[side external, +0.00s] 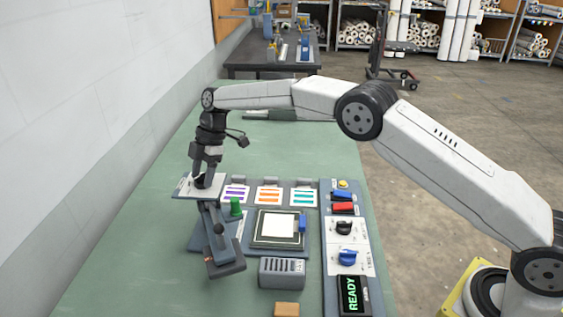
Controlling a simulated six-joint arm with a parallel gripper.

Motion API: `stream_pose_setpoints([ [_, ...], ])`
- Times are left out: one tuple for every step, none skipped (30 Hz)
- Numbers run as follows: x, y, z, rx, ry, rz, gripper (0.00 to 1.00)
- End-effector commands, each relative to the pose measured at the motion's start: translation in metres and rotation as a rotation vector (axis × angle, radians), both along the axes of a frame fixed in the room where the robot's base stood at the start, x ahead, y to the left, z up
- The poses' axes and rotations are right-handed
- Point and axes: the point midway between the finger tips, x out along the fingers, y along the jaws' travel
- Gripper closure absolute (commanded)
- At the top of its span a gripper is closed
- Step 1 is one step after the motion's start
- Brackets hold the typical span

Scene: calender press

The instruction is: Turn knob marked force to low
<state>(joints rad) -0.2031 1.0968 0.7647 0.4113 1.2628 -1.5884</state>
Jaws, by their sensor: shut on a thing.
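My gripper (204,178) points down at the far left of the station, over a small white plate (183,186) on a grey stand. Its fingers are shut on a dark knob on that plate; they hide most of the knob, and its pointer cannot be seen. On the control panel at the right, a black knob (344,227) sits above a blue knob (347,258), both on white dial plates. The markings are too small to read, so I cannot tell which knob is marked force.
Blue and red switches (343,202) and a yellow button (343,184) sit above the panel knobs; a READY display (352,294) is below. Near my gripper stand a green knob (236,206), a framed white pad (278,229), a slotted grey block (282,272) and a tan block (287,309). The green table (130,270) is clear at left.

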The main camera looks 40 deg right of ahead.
Motion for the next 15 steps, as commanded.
stream_pose_setpoints([
  [-0.0002,-0.0003,-0.0004,-0.001,0.001,0.005,0.99],
  [-0.0002,-0.0003,-0.0003,-0.001,0.001,0.006,0.99],
  [-0.0002,-0.0003,-0.0003,-0.001,0.000,0.007,0.99],
  [-0.0002,-0.0003,-0.0003,-0.001,0.001,0.008,0.99],
  [-0.0002,-0.0003,-0.0003,-0.001,0.000,0.008,0.99],
  [-0.0002,-0.0003,-0.0003,-0.001,0.000,0.007,0.99],
  [-0.0002,-0.0003,-0.0004,-0.001,0.000,0.007,0.99],
  [-0.0002,-0.0003,-0.0004,-0.001,0.000,0.007,0.99],
  [-0.0002,-0.0003,-0.0004,-0.001,0.000,0.007,0.99],
  [-0.0002,-0.0003,-0.0004,-0.001,0.000,0.007,0.99],
  [-0.0002,-0.0003,-0.0004,-0.001,0.000,0.007,0.99],
  [-0.0002,-0.0003,-0.0004,-0.001,0.000,0.007,0.27],
  [-0.0002,-0.0003,-0.0004,-0.001,0.000,0.007,0.18],
  [-0.0002,-0.0003,-0.0004,-0.001,0.000,0.007,0.08],
  [-0.0002,-0.0003,-0.0004,-0.001,0.001,0.006,0.05],
])
